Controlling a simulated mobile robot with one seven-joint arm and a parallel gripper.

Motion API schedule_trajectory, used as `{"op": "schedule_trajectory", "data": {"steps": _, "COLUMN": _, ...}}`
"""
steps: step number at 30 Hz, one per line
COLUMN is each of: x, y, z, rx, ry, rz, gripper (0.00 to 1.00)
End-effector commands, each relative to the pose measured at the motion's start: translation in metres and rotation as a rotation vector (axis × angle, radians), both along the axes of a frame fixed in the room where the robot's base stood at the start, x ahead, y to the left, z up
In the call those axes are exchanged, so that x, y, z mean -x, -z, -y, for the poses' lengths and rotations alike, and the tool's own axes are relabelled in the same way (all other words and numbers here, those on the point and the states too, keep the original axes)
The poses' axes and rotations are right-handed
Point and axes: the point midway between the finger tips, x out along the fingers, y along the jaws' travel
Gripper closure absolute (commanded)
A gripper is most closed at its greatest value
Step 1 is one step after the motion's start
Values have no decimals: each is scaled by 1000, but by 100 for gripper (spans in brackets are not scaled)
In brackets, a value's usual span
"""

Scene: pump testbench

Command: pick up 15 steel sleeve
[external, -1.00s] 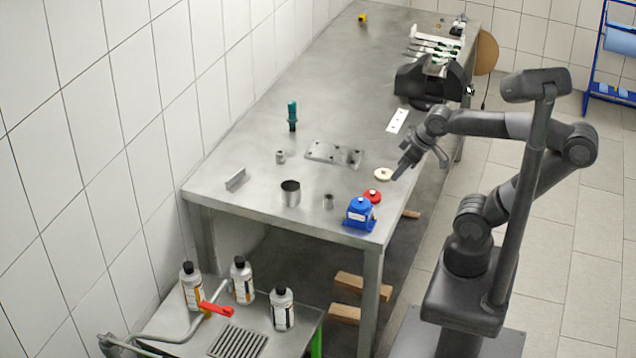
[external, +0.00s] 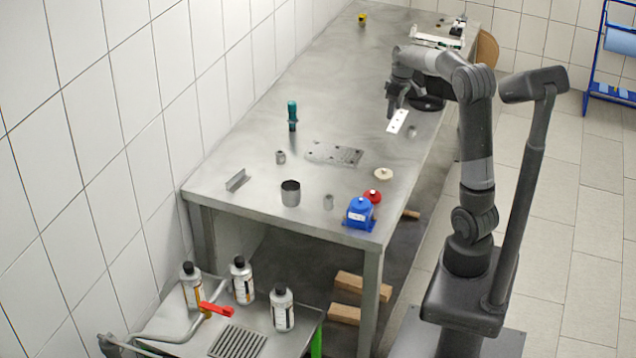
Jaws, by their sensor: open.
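Several grey metal cylinders that could be the steel sleeve stand on the steel table. One small cylinder (external: 280,157) is left of the drilled plate, and another (external: 328,202) is near the front, left of the blue part. A third small grey piece (external: 411,131) lies right of the white strip. A larger open cup-like cylinder (external: 290,193) stands at the front. I cannot tell which one is number 15. My gripper (external: 391,112) is open and empty, pointing down above the table by the far end of the white strip, apart from all the cylinders.
My arm partly hides the vise (external: 428,103).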

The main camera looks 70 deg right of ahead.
Motion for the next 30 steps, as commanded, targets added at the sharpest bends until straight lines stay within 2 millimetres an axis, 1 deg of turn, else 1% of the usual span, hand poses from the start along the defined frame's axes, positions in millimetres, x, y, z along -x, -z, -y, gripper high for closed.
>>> {"op": "schedule_trajectory", "data": {"steps": 1, "x": 5, "y": 10, "z": 26, "rx": -6, "ry": 14, "rz": -24, "gripper": 44}}
{"op": "schedule_trajectory", "data": {"steps": 3, "x": 12, "y": 22, "z": 55, "rx": -11, "ry": 18, "rz": -50, "gripper": 44}}
{"op": "schedule_trajectory", "data": {"steps": 6, "x": 23, "y": 37, "z": 90, "rx": -20, "ry": 21, "rz": -82, "gripper": 44}}
{"op": "schedule_trajectory", "data": {"steps": 9, "x": 33, "y": 48, "z": 115, "rx": -26, "ry": 23, "rz": -103, "gripper": 44}}
{"op": "schedule_trajectory", "data": {"steps": 10, "x": 36, "y": 50, "z": 121, "rx": -26, "ry": 22, "rz": -107, "gripper": 44}}
{"op": "schedule_trajectory", "data": {"steps": 12, "x": 40, "y": 55, "z": 129, "rx": -30, "ry": 21, "rz": -116, "gripper": 44}}
{"op": "schedule_trajectory", "data": {"steps": 15, "x": 42, "y": 62, "z": 135, "rx": -32, "ry": 19, "rz": -122, "gripper": 44}}
{"op": "schedule_trajectory", "data": {"steps": 21, "x": 42, "y": 94, "z": 135, "rx": -33, "ry": 19, "rz": -124, "gripper": 44}}
{"op": "schedule_trajectory", "data": {"steps": 24, "x": 42, "y": 106, "z": 135, "rx": -33, "ry": 20, "rz": -122, "gripper": 44}}
{"op": "schedule_trajectory", "data": {"steps": 30, "x": 40, "y": 121, "z": 135, "rx": -32, "ry": 19, "rz": -123, "gripper": 44}}
